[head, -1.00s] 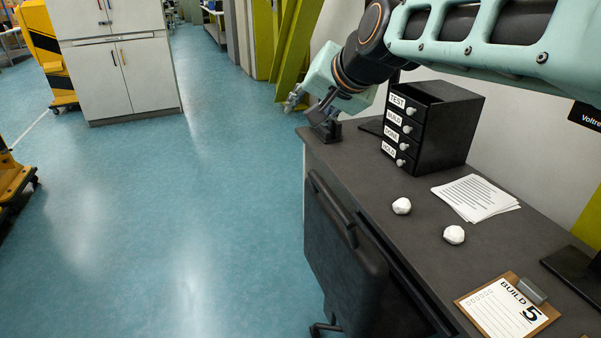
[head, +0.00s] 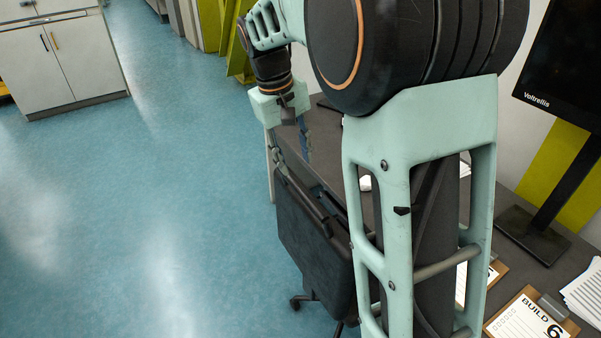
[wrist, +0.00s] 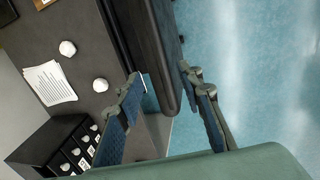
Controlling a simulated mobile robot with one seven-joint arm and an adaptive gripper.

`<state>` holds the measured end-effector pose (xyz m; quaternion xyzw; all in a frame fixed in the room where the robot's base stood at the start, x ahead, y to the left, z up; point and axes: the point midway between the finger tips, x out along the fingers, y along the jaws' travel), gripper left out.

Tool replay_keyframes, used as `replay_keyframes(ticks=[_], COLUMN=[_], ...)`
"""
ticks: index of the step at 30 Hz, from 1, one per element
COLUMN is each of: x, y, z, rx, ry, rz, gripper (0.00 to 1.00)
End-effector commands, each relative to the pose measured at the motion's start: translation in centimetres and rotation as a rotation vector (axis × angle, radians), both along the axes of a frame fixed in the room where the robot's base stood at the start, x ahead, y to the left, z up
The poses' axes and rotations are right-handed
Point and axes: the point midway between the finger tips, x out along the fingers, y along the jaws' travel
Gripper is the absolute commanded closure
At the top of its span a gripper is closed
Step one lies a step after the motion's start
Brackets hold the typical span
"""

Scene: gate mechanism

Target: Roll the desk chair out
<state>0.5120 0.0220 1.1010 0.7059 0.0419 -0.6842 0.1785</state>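The desk chair (head: 312,240) has a dark backrest and stands tucked against the desk (head: 515,200), with casters on the floor below it. My gripper (head: 291,160) is at the far end of the chair back, pointing down over its top edge. In the wrist view, my gripper (wrist: 160,77) is open, with its two fingers apart. The dark chair back (wrist: 158,40) runs between the fingertips, and I cannot tell whether either finger touches it. My arm hides part of the desk and the near side of the chair.
Open blue floor (head: 150,210) lies left of the chair. A white cabinet (head: 60,60) stands at the back left. A monitor (head: 570,65) and a clipboard (head: 520,320) are on the desk. The wrist view shows a black drawer unit (wrist: 50,145) and papers (wrist: 50,83).

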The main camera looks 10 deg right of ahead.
Motion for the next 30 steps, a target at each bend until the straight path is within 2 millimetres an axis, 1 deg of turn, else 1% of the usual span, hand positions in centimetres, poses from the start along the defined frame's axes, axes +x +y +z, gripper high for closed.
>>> replay_keyframes(ticks=[5,12,18,22,30], x=[0.0,0.3,0.5,0.6,0.6], y=[-0.5,-1.4,-1.8,-2.0,-2.0], z=[-2.6,-7.1,-9.6,-10.3,-10.4], rx=[-0.002,-0.002,-0.001,0.000,0.000], ry=[0.006,0.005,0.003,0.000,-0.001], rz=[0.002,0.000,-0.001,-0.001,-0.001], gripper=[0.66,0.66,0.66,0.66,0.66])
